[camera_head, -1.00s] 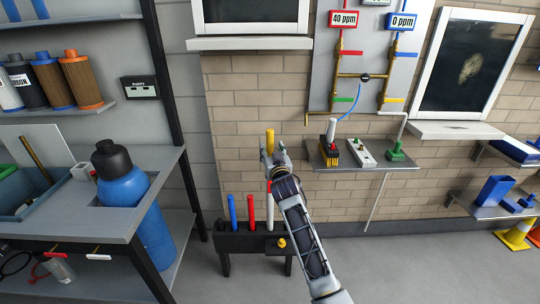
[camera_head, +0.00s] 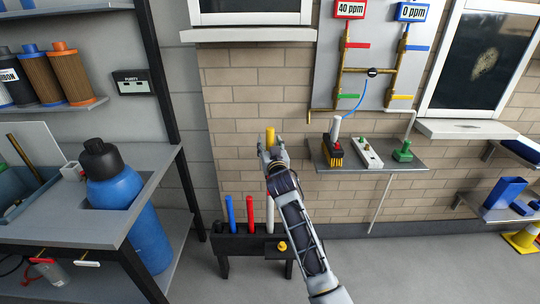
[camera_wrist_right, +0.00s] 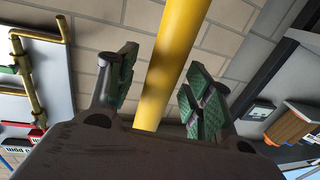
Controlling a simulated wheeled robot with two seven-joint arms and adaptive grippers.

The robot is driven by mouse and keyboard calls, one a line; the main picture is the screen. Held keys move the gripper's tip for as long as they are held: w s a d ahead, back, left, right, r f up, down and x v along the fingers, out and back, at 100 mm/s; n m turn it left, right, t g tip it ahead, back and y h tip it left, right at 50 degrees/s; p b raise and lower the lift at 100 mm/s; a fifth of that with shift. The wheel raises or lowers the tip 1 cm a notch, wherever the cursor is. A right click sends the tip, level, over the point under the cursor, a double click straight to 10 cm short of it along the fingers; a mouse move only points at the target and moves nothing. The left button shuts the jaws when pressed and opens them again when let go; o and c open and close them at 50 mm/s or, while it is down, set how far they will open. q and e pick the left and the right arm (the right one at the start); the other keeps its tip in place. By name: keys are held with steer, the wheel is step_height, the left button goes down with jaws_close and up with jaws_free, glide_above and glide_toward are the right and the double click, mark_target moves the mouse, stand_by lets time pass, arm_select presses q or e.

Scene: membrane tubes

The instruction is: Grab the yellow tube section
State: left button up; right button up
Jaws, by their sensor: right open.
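The yellow tube section (camera_head: 270,136) stands upright above the black rack, with its top showing over my right gripper (camera_head: 271,152) in the head view. My right arm reaches up from the bottom and hides the tube's lower part. In the right wrist view the yellow tube (camera_wrist_right: 172,62) runs between the two green-padded fingers of my right gripper (camera_wrist_right: 160,98). The fingers are open, with a gap showing on either side of the tube. My left gripper is not in view.
The black rack (camera_head: 235,245) holds blue, red and white tubes below. A blue bottle (camera_head: 117,190) stands in the grey bench at left. A wall shelf (camera_head: 385,164) carries small devices at right. Bare floor lies at lower right.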

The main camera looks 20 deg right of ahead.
mark_target(270, 128)
jaws_close()
stand_by(0.3)
steer(key=shift+r, duration=0.15)
steer(key=shift+r, duration=0.65)
step_height(270, 128, up, 6)
steer(key=shift+f+p, duration=0.1)
steer(key=shift+p, duration=0.9)
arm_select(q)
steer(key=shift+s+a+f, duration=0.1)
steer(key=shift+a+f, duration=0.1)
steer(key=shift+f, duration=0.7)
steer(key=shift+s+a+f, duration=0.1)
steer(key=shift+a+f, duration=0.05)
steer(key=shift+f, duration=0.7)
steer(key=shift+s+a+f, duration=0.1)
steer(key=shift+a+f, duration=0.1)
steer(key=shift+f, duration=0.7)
arm_select(e)
steer(key=shift+r, duration=1.35)
